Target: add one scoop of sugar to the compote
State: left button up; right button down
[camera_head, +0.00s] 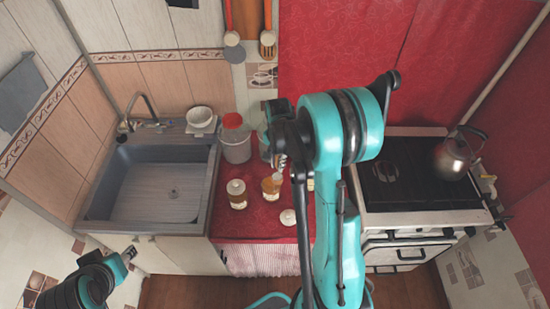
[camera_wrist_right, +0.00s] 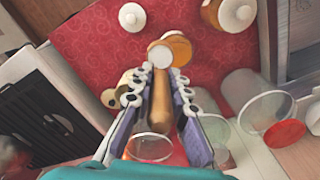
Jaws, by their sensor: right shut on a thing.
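My right gripper (camera_head: 281,161) is shut on a utensil with a wooden handle (camera_wrist_right: 160,100), seen in the right wrist view. The utensil's round pale end (camera_wrist_right: 162,56) overlaps an open amber jar (camera_wrist_right: 177,45); I cannot tell whether it is inside or above it, or what it carries. That open jar (camera_head: 271,187) stands on the red counter in the head view. A similar jar with a white lid (camera_head: 237,195) stands to its left. A loose white lid (camera_head: 288,217) lies in front. My left gripper (camera_head: 130,252) is low at left; its jaws are too small to read.
A clear jar with a red lid (camera_head: 235,140) stands at the back by the sink (camera_head: 150,185). A clear round glass rim (camera_wrist_right: 151,147) shows below the right fingers. The stove (camera_head: 425,192) with a kettle (camera_head: 452,158) is on the right. My right arm hides part of the counter.

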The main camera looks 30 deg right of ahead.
jog(key=shift+d+f, duration=0.1)
jog(key=shift+d, duration=0.25)
jog(key=w+d+b, duration=0.2)
jog(key=w+d, duration=0.2)
jog(key=w, duration=0.1)
pick_arm(q)
jog(key=shift+d+f+b, duration=0.15)
jog(key=shift+f+b, duration=0.4)
jog(key=shift+f, duration=0.5)
jog(key=shift+d+f+b, duration=0.1)
jog(key=shift+f+b, duration=0.4)
jog(key=shift+f, duration=0.5)
pick_arm(e)
jog(key=shift+a+f+h, duration=0.5)
jog(key=shift+a+f, duration=0.4)
jog(key=shift+f, duration=0.3)
jog(key=shift+a+f+h, duration=0.5)
jog(key=shift+a+f, duration=0.4)
jog(key=shift+f, duration=0.25)
jog(key=shift+a, duration=0.1)
pick_arm(q)
notch_tip(320, 180, down, 3)
jog(key=b, duration=0.3)
pick_arm(e)
jog(key=a+h, duration=0.2)
jog(key=h, duration=0.1)
jog(key=shift+a+f, duration=0.1)
jog(key=shift+a, duration=0.1)
